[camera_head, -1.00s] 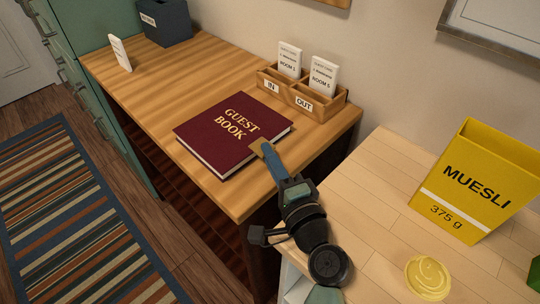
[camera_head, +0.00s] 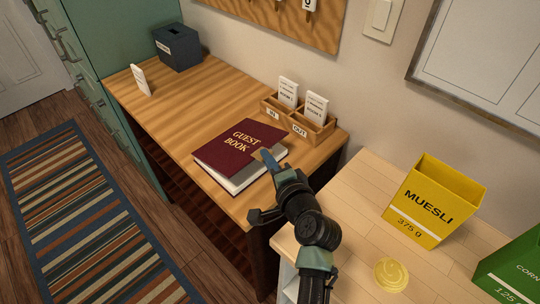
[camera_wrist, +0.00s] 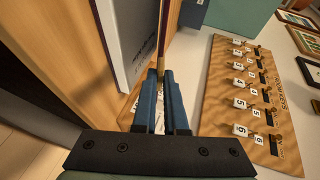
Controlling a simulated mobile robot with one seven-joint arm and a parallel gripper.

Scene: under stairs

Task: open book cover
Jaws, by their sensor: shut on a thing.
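The dark red guest book (camera_head: 228,153) lies on the wooden desk, its cover tilted up along the right-hand side with the white pages (camera_head: 245,177) showing beneath. My gripper (camera_head: 264,156) is shut on the free edge of the cover, at the right of the book. In the wrist view the fingertips of my gripper (camera_wrist: 161,76) pinch the thin cover (camera_wrist: 163,35), seen edge-on. The page block (camera_wrist: 128,40) stands to its left, apart from the cover. My fingers hide part of the cover's edge in the head view.
A wooden IN/OUT card holder (camera_head: 297,121) stands behind the book. A white card (camera_head: 140,80) and a dark box (camera_head: 177,46) are at the desk's far left. A yellow muesli box (camera_head: 428,205) stands on the pale counter. A numbered key board (camera_wrist: 240,95) hangs on the wall.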

